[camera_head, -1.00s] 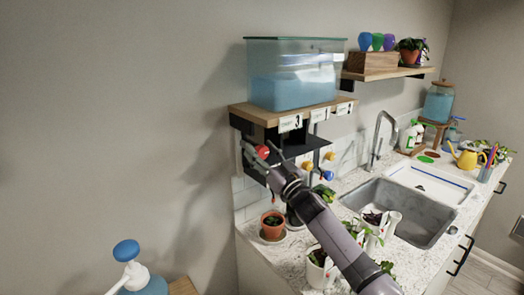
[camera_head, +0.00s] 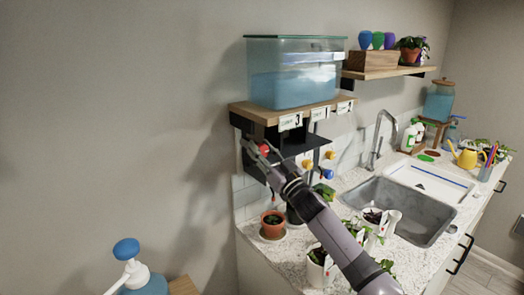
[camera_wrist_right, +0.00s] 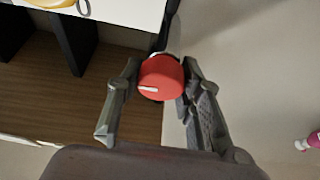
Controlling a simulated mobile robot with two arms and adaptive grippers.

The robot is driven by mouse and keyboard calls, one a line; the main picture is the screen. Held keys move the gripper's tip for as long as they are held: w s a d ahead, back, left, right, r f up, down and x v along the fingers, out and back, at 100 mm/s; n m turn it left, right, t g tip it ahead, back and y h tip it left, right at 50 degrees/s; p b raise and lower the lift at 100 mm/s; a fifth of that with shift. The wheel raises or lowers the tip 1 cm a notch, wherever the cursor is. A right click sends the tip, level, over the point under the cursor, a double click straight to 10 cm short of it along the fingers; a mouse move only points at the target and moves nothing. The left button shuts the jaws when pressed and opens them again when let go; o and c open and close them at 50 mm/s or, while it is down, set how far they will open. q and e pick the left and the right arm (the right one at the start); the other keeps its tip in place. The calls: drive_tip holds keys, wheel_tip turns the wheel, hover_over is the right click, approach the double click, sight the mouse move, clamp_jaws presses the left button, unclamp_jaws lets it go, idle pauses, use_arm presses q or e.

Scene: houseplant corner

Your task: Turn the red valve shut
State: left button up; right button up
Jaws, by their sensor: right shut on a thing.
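The red valve (camera_head: 264,149) is a round knob below the front left of the tank shelf. In the right wrist view the red valve (camera_wrist_right: 163,72) sits between the fingers, with a white mark on its face pointing to the left. My right gripper (camera_head: 257,153) reaches up to it from the lower right. In the wrist view its fingers (camera_wrist_right: 160,80) are closed on both sides of the knob. A yellow valve (camera_head: 331,155) and a blue valve (camera_head: 328,174) show to the right. My left gripper is out of view.
A water tank (camera_head: 296,75) stands on a wooden shelf (camera_head: 262,115) with numbered tags above the valves. Below are a terracotta pot (camera_head: 272,225), white pots (camera_head: 318,270) and a sink (camera_head: 415,213).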

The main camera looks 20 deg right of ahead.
drive_tip(key=shift+n, duration=0.3)
drive_tip(key=n+y, duration=0.1)
drive_tip(key=n, duration=0.2)
drive_tip(key=n+g+y, duration=0.1)
drive_tip(key=n+y, duration=0.1)
drive_tip(key=n, duration=0.1)
drive_tip(key=shift+g, duration=0.3)
drive_tip(key=n+g+y, duration=0.1)
drive_tip(key=n, duration=0.2)
drive_tip(key=n+g, duration=0.1)
drive_tip(key=n, duration=0.2)
drive_tip(key=shift+y, duration=0.4)
drive_tip(key=n+g, duration=0.1)
drive_tip(key=n, duration=0.2)
drive_tip(key=n+g+p, duration=0.1)
drive_tip(key=n+g, duration=0.1)
drive_tip(key=n, duration=0.1)
drive_tip(key=shift+a+y, duration=0.1)
drive_tip(key=shift+y, duration=0.2)
drive_tip(key=shift+f+n+g+h+p, duration=0.2)
drive_tip(key=shift+n+p, duration=0.25)
drive_tip(key=shift+n, duration=0.5)
drive_tip(key=shift+f+n+g+h+p, duration=0.1)
drive_tip(key=shift+n+g+h+p, duration=0.3)
drive_tip(key=shift+n, duration=0.55)
drive_tip(key=shift+s+a, duration=0.1)
drive_tip(key=o, duration=1.1)
drive_tip(key=shift+o, duration=0.2)
